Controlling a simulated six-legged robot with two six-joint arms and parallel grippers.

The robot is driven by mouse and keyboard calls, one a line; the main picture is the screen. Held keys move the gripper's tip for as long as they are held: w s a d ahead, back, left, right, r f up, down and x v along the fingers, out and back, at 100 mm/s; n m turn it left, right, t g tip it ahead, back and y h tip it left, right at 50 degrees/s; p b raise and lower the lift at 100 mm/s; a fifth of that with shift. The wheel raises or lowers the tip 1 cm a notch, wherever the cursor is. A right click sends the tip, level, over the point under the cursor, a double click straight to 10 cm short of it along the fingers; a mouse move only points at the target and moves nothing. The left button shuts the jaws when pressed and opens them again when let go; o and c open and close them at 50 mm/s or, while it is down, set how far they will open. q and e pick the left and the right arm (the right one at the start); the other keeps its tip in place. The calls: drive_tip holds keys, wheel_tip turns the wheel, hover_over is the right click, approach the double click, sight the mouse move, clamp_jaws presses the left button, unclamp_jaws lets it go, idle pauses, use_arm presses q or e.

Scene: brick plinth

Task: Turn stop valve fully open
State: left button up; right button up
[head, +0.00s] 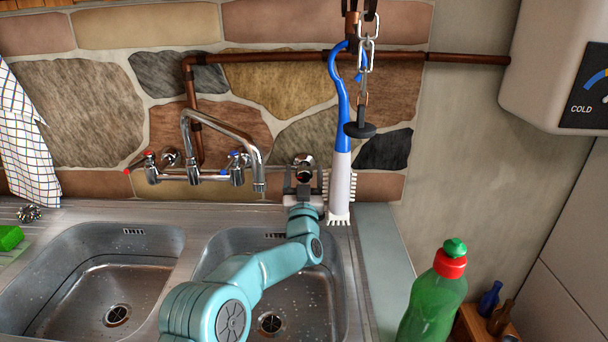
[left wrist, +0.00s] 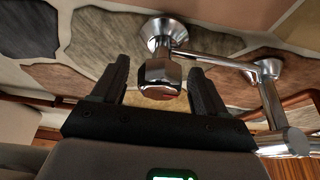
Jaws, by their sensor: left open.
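A chrome stop valve (head: 303,162) sits on the wall at the right end of the mixer tap, partly hidden by my left gripper in the head view. My left gripper (head: 303,187) is in front of it, above the back edge of the right sink basin. In the left wrist view the valve's faceted chrome knob (left wrist: 160,78) shows between the two black fingers of the open gripper (left wrist: 158,85). Gaps show on both sides of the knob, so the fingers look apart from it. My right gripper is in neither view.
A blue and white brush (head: 341,185) and a chain with a black plug (head: 360,130) hang just right of the gripper. The mixer tap (head: 205,176) is to the left. A green bottle (head: 434,300) stands at the front right.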

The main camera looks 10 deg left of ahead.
use_arm(q)
drive_tip(key=c, duration=1)
